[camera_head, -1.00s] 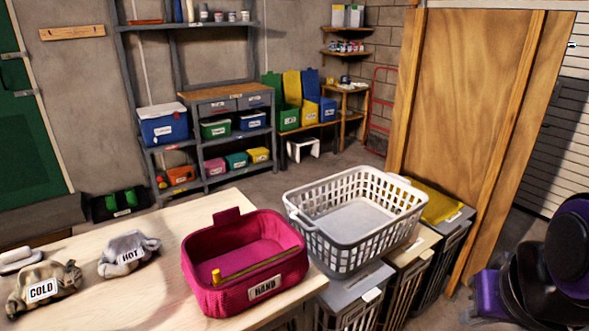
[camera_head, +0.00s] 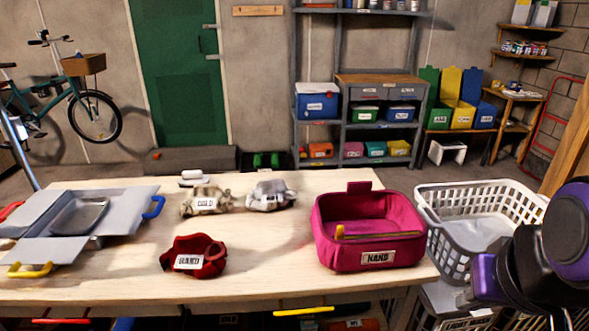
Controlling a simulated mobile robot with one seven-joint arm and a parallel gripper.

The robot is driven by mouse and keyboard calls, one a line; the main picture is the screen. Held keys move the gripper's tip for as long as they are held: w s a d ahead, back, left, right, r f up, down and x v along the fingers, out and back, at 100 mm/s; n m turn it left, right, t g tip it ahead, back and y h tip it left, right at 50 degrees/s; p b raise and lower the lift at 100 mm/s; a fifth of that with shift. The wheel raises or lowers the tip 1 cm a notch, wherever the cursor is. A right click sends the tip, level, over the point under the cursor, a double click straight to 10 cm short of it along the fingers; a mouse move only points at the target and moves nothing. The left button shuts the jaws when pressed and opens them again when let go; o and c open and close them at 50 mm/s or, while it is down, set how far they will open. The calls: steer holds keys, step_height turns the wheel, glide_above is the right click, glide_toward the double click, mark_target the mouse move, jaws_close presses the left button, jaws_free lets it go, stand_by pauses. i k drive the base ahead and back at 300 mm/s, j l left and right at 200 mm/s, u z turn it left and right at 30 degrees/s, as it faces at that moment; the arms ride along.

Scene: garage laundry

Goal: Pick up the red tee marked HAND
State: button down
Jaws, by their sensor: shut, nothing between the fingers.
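The red tee (camera_head: 208,248) lies crumpled on the wooden table (camera_head: 285,270), near its front edge left of the middle. A white tag on it appears to read HAND. My black and purple arm is at the right edge of the head view, well away from the tee. Its fingertips do not show.
Behind the tee lie a beige garment tagged COLD (camera_head: 220,198) and a grey one (camera_head: 268,196). A grey folding tray (camera_head: 105,212) is on the left of the table. A white laundry basket (camera_head: 450,232) stands right of the table. Bare tabletop separates the tee and bin.

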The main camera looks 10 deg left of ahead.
mark_target(197, 255)
steer(key=u, duration=1.65)
steer(key=j+z, duration=0.3)
steer(key=j, duration=0.5)
steer(key=j+z, duration=0.35)
steer(key=j, duration=0.45)
steer(key=k+l, duration=0.05)
